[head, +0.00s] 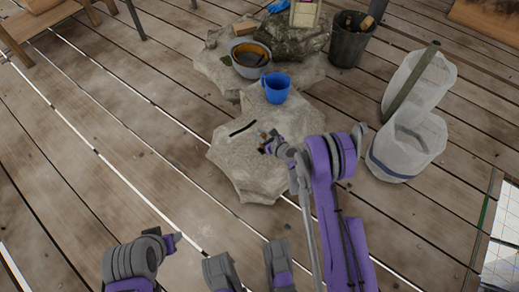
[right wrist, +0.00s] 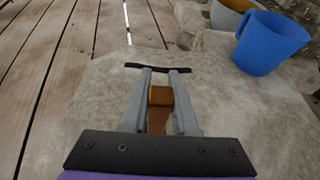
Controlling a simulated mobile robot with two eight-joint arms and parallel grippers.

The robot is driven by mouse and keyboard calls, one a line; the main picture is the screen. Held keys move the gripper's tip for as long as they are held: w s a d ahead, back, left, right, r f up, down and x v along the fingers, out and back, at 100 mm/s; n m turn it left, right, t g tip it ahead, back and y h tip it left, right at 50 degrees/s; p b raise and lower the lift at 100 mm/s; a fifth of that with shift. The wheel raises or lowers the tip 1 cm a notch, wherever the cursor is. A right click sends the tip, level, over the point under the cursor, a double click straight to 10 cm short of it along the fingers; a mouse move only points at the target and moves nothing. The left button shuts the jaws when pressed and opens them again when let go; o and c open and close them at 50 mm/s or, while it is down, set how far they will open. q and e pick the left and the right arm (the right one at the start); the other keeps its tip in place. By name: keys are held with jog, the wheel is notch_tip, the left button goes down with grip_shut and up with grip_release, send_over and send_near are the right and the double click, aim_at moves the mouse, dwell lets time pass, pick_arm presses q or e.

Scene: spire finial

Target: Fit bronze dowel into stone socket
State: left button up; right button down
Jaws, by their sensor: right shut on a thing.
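The bronze dowel (right wrist: 160,97) is a brown, square-ended piece between the fingers of my right gripper (right wrist: 163,88). My right gripper is shut on it, over the near pale stone block (head: 228,160). In the head view the gripper (head: 266,144) is small and the dowel is hard to make out. A thin dark bar or slot (head: 243,128) with flared ends shows on the stone's top; it also shows just beyond the fingertips in the right wrist view (right wrist: 157,67). I cannot make out a clear socket hole; the gripper may hide it.
A blue mug (head: 276,88) stands at the stone's far edge. Behind it are a bowl (head: 251,60) with brown contents and a darker stone (head: 292,42). A dark bucket (head: 350,42) and white sacks (head: 405,140) stand right.

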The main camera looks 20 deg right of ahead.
jog(key=shift+f+b, duration=0.85)
jog(key=shift+f, duration=2.7)
jog(key=shift+f, duration=0.15)
jog(key=c, duration=0.7)
grip_release()
